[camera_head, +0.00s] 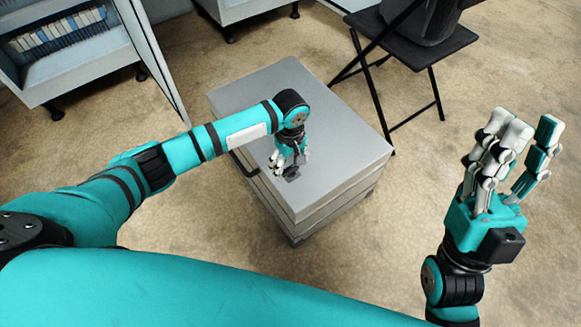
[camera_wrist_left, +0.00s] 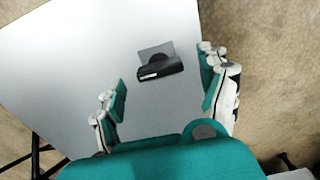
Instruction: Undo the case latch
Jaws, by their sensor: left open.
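The case (camera_head: 345,130) is a grey metal box standing on the floor, its lid lying closed. The case latch (camera_head: 291,176) is a small black piece on the lid near its front edge. In the left wrist view the latch (camera_wrist_left: 160,70) has a dark body and a grey plate, and lies just beyond and between my fingertips. My left gripper (camera_head: 287,163) is open above the lid, beside the latch, and does not visibly grip it. In the left wrist view its fingers (camera_wrist_left: 163,88) are spread apart. My right gripper (camera_head: 520,130) is open and empty, fingers pointing up, right of the case.
A black handle (camera_head: 243,163) sits on the case's left side. A black folding chair (camera_head: 415,40) with a dark object on it stands behind the case. A shelf with books (camera_head: 60,35) is at the upper left. The floor (camera_head: 340,240) in front of the case is clear.

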